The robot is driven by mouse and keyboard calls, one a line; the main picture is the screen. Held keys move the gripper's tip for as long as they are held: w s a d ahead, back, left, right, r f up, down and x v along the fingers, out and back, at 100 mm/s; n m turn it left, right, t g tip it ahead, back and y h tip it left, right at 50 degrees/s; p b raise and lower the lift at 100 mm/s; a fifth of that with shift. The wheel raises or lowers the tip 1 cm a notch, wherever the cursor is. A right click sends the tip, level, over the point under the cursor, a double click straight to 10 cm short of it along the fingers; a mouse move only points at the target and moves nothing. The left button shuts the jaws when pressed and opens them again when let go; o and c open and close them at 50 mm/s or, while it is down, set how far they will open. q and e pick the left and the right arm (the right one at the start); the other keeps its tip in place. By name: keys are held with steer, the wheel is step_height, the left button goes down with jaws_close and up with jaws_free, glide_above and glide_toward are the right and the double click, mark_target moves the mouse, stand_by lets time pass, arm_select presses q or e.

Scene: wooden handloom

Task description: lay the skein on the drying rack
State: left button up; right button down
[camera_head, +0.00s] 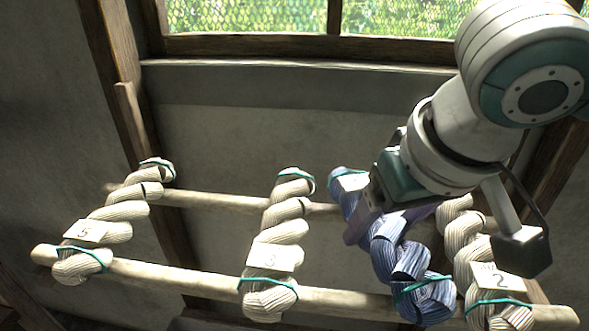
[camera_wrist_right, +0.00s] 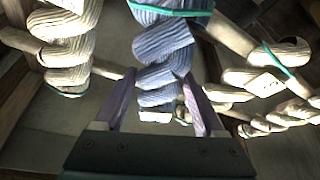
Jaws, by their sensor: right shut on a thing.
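The blue twisted skein (camera_head: 400,262) lies across the two wooden rails of the drying rack (camera_head: 190,280), its near end over the front rail and its far end by the back rail. My right gripper (camera_head: 388,222) comes down from the upper right, its purple fingers on either side of the skein's middle, shut on it. In the right wrist view the blue skein (camera_wrist_right: 163,45) runs between the fingertips (camera_wrist_right: 160,82). Whether it bears fully on the rails is hard to tell. My left gripper is not in view.
Cream skeins with number tags hang across the same rails: one at the left (camera_head: 125,211), one in the middle (camera_head: 272,260), and one at the right (camera_head: 470,250), close beside the blue skein. Bare rail shows between the left and middle skeins. A wall and window (camera_head: 260,18) stand behind.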

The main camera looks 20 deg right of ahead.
steer(key=shift+f, duration=0.7)
stand_by(0.4)
jaws_free()
